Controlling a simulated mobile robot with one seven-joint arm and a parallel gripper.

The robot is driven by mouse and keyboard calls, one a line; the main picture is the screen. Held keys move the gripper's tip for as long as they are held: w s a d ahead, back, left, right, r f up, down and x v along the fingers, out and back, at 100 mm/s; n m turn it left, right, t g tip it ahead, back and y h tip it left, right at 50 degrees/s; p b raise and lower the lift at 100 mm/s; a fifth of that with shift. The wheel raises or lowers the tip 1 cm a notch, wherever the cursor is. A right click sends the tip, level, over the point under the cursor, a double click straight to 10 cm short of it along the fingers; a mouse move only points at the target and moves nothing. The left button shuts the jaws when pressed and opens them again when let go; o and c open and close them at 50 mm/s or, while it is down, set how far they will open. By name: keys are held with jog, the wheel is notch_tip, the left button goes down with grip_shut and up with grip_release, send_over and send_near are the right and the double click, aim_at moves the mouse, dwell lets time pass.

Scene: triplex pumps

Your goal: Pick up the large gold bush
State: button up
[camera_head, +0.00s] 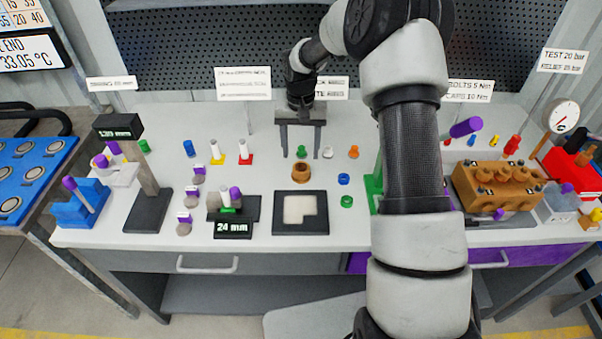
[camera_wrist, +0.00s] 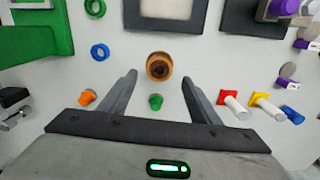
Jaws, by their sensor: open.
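The large gold bush (camera_head: 301,173) stands on the light table top, behind the black-framed pad. It is a short, wide ring with a dark bore. In the wrist view the gold bush (camera_wrist: 159,66) lies centred left to right, just beyond my fingertips. My gripper (camera_head: 300,155) points down and is open, with nothing held. In the wrist view my gripper (camera_wrist: 159,78) has its two fingers spread, with the bush apart from both. The exact height of the fingertips above the table is hard to tell.
A small green part (camera_wrist: 155,102) stands between my fingers' span, nearer the palm. An orange part (camera_head: 353,152), a blue ring (camera_head: 343,179) and a green ring (camera_head: 347,201) stand to the right. The black-framed pad (camera_head: 280,228) lies in front. Red and yellow based pegs stand left.

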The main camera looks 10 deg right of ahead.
aim_at(301, 166)
notch_tip(301, 166, down, 8)
jog(key=shift+r, duration=0.2)
dwell(0.3)
